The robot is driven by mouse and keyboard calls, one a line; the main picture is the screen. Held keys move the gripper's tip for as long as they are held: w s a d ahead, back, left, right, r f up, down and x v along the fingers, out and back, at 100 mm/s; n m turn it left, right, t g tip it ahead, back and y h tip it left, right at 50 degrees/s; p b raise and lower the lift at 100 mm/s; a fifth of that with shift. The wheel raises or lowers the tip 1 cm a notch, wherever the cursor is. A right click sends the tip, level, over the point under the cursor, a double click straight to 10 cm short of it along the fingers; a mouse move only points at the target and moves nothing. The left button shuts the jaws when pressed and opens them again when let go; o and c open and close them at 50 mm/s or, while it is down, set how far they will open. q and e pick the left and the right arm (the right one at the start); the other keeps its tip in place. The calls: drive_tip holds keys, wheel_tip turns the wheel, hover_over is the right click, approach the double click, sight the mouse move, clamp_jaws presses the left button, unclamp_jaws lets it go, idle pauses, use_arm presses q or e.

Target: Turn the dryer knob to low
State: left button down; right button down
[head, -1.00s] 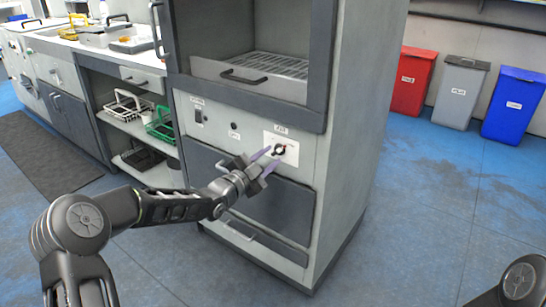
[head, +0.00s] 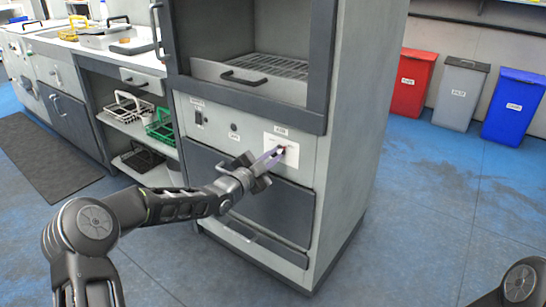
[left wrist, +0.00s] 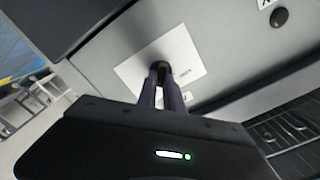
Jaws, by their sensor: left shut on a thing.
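The dryer (head: 345,110) is a tall grey cabinet with a control panel below its open compartment. The dryer knob (left wrist: 160,68) is small and black, on a white label plate (head: 277,142) at the panel's right. My left gripper (head: 278,153) reaches the plate from the lower left and is shut on the knob. In the left wrist view its two purple fingers (left wrist: 162,90) close on the knob from both sides. The fingers hide most of the knob, and its setting cannot be read. My right gripper is out of view.
Above the panel is an open compartment with a wire rack (head: 270,65) and a handle. A dark drawer front (head: 275,205) lies below the panel. Red (head: 412,82), grey (head: 458,95) and blue (head: 514,105) bins stand at the right wall. The blue floor between is clear.

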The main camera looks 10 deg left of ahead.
use_arm(q)
drive_tip(key=shift+n, duration=0.4)
drive_tip(key=n, duration=0.3)
drive_tip(key=shift+a, duration=0.1)
drive_tip(key=n, duration=0.3)
drive_tip(key=shift+n, duration=0.4)
drive_tip(key=n+p, duration=0.1)
drive_tip(key=n, duration=0.6)
drive_tip(key=n+p, duration=0.1)
drive_tip(key=n, duration=0.2)
drive_tip(key=shift+w+a+f+p, duration=0.1)
drive_tip(key=shift+w+a+p, duration=0.05)
drive_tip(key=shift+a+p, duration=0.2)
drive_tip(key=shift+d+n, duration=0.1)
drive_tip(key=shift+n, duration=0.2)
drive_tip(key=c, duration=1.5)
unclamp_jaws()
